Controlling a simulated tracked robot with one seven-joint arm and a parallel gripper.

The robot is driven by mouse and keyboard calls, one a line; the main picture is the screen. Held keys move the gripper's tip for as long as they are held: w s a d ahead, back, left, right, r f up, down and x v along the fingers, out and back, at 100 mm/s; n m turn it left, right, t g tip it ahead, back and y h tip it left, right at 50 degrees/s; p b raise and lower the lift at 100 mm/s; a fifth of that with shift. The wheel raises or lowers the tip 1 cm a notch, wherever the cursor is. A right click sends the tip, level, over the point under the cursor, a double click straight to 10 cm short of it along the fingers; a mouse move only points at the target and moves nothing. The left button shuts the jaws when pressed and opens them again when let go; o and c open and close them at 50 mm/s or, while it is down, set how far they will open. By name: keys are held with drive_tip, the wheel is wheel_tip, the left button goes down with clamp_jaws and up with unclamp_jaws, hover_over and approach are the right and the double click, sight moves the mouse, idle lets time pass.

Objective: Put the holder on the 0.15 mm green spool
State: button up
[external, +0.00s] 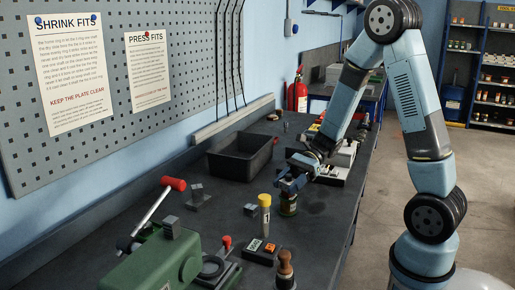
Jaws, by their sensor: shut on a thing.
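My gripper (290,184) is low over the dark bench, right of its middle, with its jaws pointing down. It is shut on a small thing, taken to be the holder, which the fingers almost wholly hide.
A black open bin (242,158) stands behind and left of my gripper. A yellow-topped cylinder (265,214) stands close by at left. A switch box with lit buttons (262,251), a wooden-handled tool (285,268) and a green red-handled press (155,255) are in front.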

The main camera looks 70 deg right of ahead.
drive_tip(key=o, duration=1.4)
drive_tip(key=v, duration=1.2)
drive_tip(key=shift+s+a+r+n+t+h, duration=0.1)
drive_tip(key=shift+s+a+r+n+h, duration=2.1)
drive_tip(key=shift+n, duration=1.55)
drive_tip(key=shift+s+a+r+n+t+h, duration=0.1)
drive_tip(key=shift+s+a+r+n+h, duration=2.15)
drive_tip(key=shift+n, duration=1.55)
drive_tip(key=shift+s+a+r+n+t+h, duration=0.1)
drive_tip(key=shift+s+a+r+n+h, duration=1.5)
drive_tip(key=shift+s+r+n, duration=1.7)
drive_tip(key=shift+w+d+f+n, duration=0.15)
drive_tip(key=shift+w+f+n, duration=0.25)
drive_tip(key=shift+f, duration=0.25)
